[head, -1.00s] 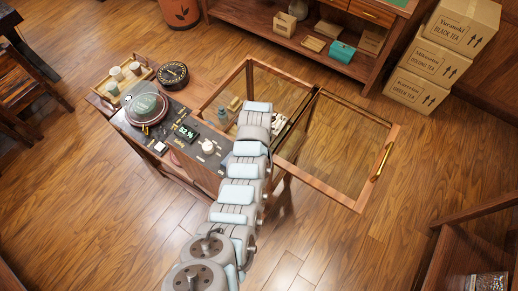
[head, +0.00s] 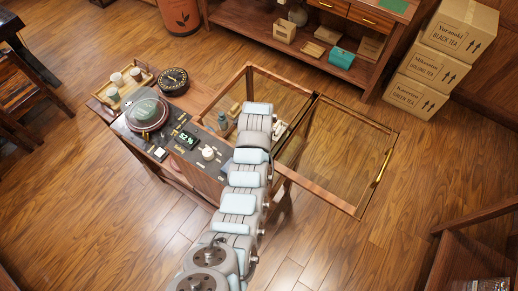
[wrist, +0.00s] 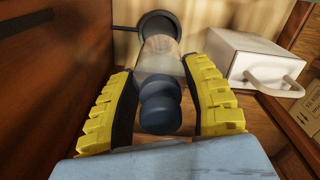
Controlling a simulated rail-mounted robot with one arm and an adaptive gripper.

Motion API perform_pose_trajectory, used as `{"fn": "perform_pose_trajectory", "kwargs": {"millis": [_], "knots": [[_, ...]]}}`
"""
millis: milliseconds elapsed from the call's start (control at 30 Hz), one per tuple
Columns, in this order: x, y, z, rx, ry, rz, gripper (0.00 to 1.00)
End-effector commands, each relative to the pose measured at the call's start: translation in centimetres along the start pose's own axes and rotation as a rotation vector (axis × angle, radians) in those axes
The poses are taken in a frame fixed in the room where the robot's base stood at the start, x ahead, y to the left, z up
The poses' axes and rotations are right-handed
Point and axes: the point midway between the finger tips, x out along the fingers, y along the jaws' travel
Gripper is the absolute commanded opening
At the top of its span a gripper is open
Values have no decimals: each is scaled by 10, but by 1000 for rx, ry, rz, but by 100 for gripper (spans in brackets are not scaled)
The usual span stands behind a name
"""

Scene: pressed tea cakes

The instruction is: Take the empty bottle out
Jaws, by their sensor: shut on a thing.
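In the wrist view a clear bottle (wrist: 160,62) stands between the two yellow ridged fingers of my gripper (wrist: 170,105), which is shut on it. Two dark blue rounded shapes show at its near end, and a dark round piece is at its far end. In the head view my arm reaches into a glass-sided cabinet (head: 205,107), and my gripper is hidden behind the arm. A small bluish bottle (head: 222,121) shows inside the cabinet, left of my arm; I cannot tell whether it is the held one.
A white box with a handle (wrist: 255,60) is close right of my gripper. A wooden wall (wrist: 50,70) is close on the left. The wood-framed glass panel (head: 335,150) extends right from the cabinet. A scale (head: 148,112) and tray (head: 128,88) lie to the left.

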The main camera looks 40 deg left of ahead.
Motion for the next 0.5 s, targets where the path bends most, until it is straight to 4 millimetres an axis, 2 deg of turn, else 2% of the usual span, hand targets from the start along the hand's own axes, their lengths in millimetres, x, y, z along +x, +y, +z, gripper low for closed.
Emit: {"fn": "perform_pose_trajectory", "kwargs": {"millis": [33, 500], "knots": [[-8, -1, 0, 0, -1, -2, 15], [-65, -1, 0, 0, 0, -4, 15]]}}
